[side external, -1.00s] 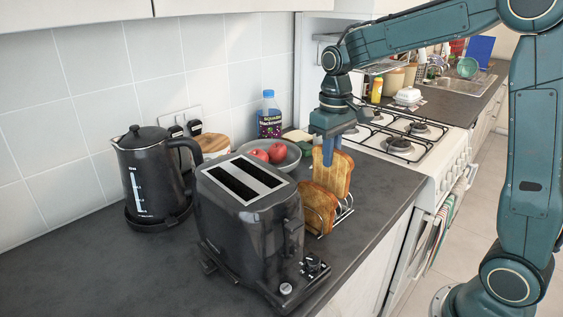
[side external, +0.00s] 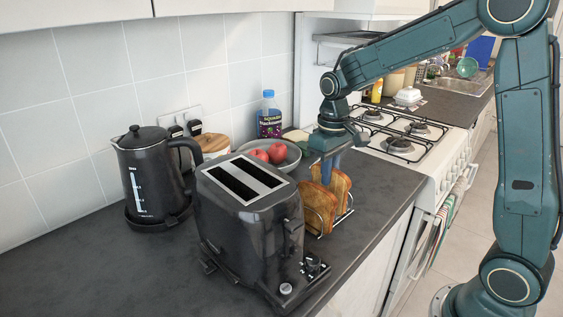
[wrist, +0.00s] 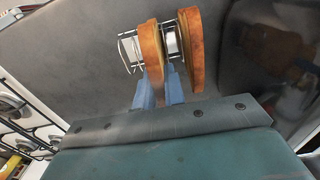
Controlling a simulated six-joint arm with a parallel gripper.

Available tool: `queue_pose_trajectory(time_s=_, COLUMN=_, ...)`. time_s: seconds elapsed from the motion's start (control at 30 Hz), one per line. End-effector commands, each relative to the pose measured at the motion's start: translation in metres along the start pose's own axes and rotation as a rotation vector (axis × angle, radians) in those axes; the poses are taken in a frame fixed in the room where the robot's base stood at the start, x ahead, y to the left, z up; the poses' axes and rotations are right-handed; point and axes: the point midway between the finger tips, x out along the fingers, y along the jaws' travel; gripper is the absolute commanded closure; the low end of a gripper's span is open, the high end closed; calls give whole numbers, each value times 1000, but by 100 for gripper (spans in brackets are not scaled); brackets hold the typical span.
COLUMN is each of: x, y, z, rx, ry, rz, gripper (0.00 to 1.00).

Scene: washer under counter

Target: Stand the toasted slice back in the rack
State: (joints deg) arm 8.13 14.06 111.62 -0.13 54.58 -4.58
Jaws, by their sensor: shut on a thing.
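My gripper (side external: 327,172) is shut on a toasted slice (side external: 341,188), with the blue fingers on its two faces. In the wrist view, the held slice (wrist: 153,60) is upright, between the fingers (wrist: 159,91). Its lower part appears to be down among the wires of the rack (side external: 347,212); whether it touches the bottom is hidden. A second slice (side external: 318,208) stands in the rack on the toaster side, also in the wrist view (wrist: 190,60). The slices are apart with a small gap. The rack's wire loops show in the wrist view (wrist: 127,47).
The black toaster (side external: 250,225) stands close beside the rack, its slots empty. A grey bowl with red apples (side external: 275,152), a bottle (side external: 269,118) and a kettle (side external: 152,175) are behind. The white stove (side external: 410,145) lies beyond; the counter edge is near the rack.

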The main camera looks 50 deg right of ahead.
Motion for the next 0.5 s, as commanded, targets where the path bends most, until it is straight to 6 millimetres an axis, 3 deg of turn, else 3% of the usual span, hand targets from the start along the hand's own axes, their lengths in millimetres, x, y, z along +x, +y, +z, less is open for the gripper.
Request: queue_pose_trajectory(time_s=0.5, x=15, y=0, z=0, rx=0, ry=1, rz=1, gripper=100)
